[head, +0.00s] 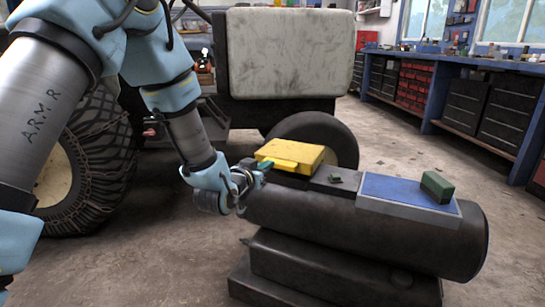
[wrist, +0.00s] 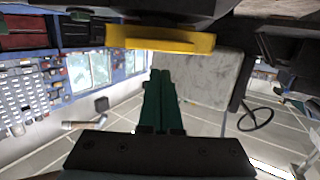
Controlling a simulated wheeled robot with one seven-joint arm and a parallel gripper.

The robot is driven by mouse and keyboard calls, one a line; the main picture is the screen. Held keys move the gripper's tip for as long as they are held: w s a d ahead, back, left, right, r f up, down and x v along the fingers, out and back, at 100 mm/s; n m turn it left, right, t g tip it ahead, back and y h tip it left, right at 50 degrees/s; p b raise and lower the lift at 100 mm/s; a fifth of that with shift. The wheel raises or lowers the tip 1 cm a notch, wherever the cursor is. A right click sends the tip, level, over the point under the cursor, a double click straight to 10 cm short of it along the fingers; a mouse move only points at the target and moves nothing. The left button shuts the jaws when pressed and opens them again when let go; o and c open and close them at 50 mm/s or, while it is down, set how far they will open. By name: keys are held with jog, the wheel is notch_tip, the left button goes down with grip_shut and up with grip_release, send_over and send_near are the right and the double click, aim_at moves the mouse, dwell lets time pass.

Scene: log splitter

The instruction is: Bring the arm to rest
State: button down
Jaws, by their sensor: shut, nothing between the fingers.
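My arm comes down from the upper left in the head view. My gripper (head: 262,168) is beside the left end of the dark log splitter (head: 370,235), next to a yellow case (head: 290,154). In the wrist view my two green fingers (wrist: 160,74) lie together, shut with nothing between them. A yellow edge, which looks like the case (wrist: 160,39), shows just beyond the fingertips. In the head view the fingertips are small, and I cannot tell if they touch the case.
A blue-topped plate (head: 395,190) with a green block (head: 437,187) lies on the splitter's right part. A small dark green piece (head: 335,178) lies between plate and case. A chained tyre (head: 90,165) stands behind my arm. Workbenches (head: 450,90) line the right; the floor between is clear.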

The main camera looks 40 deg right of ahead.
jog(key=shift+s+a+f, duration=0.15)
jog(key=shift+s+a, duration=0.05)
jog(key=shift+a, duration=0.3)
jog(key=shift+s+a+f, duration=0.15)
jog(key=shift+a+f, duration=0.05)
jog(key=shift+a, duration=0.25)
jog(key=shift+s+a+f, duration=0.15)
jog(key=shift+s+a, duration=0.05)
jog(key=shift+a, duration=0.3)
jog(key=w+a+n+y, duration=0.25)
jog(key=w+a, duration=0.25)
jog(key=a, duration=0.4)
jog(key=w+a+f+n+t+y, duration=0.1)
jog(key=w+a+y, duration=0.35)
jog(key=a, duration=0.45)
jog(key=w+a+n+y, duration=0.25)
jog(key=w+a, duration=0.25)
jog(key=a, duration=0.3)
jog(key=s+a+r+n+g+y+p, duration=0.1)
jog(key=s+a+n+g+y, duration=0.35)
jog(key=a, duration=0.85)
jog(key=s+a+r+n+g+y, duration=0.1)
jog(key=s+a+n, duration=0.1)
jog(key=s+a, duration=0.8)
jog(key=w+a+r+p, duration=0.1)
jog(key=r+p, duration=1.3)
jog(key=w+a+r+p, duration=0.2)
jog(key=r+p, duration=1.3)
jog(key=shift+w+r, duration=0.15)
jog(key=shift+r, duration=0.1)
